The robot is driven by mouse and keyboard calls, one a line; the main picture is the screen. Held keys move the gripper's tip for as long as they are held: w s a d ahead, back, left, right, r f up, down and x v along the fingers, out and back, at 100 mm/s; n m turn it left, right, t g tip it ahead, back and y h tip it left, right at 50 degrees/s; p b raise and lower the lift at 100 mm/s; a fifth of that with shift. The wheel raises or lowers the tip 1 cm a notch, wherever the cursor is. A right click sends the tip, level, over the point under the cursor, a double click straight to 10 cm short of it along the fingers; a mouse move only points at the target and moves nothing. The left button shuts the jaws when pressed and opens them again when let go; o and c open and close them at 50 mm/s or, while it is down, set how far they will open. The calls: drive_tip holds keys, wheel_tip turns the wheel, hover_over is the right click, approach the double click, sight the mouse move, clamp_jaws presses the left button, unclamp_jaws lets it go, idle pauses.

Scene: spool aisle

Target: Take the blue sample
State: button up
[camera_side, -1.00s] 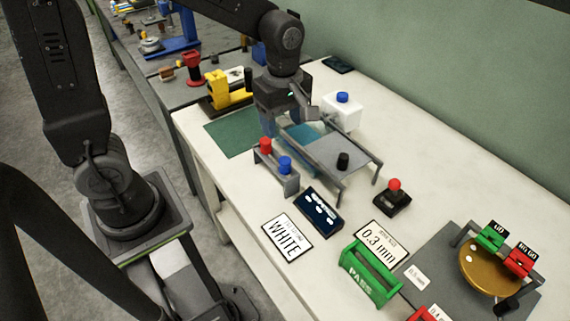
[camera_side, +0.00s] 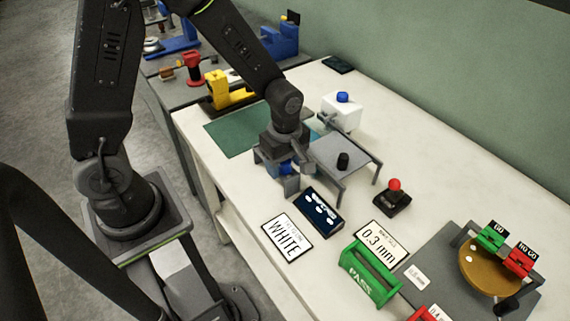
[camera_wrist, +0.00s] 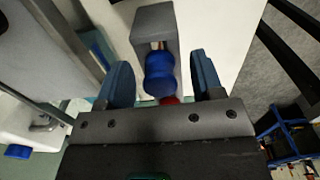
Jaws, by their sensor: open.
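The blue sample (camera_wrist: 160,75) stands in a small grey rack (camera_wrist: 152,20) and shows in the wrist view between my two blue-grey fingers. My gripper (camera_wrist: 161,77) is open, with a finger on either side of the sample and gaps on both sides. In the side view my gripper (camera_side: 284,164) is low over the rack (camera_side: 292,186) and mostly covers it; a bit of the blue sample (camera_side: 286,169) shows. A red sample (camera_wrist: 168,100) sits beside the blue one, mostly hidden by my gripper's body.
A grey raised stand (camera_side: 330,152) with a black knob is close on the right. A dark display box (camera_side: 320,210) is in front of the rack. A white bottle with a blue cap (camera_side: 341,112) stands behind. The green mat (camera_side: 235,132) is bare.

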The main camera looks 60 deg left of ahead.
drive_tip(key=shift+c, duration=0.3)
drive_tip(key=c, duration=0.9)
drive_tip(key=shift+r, duration=0.1)
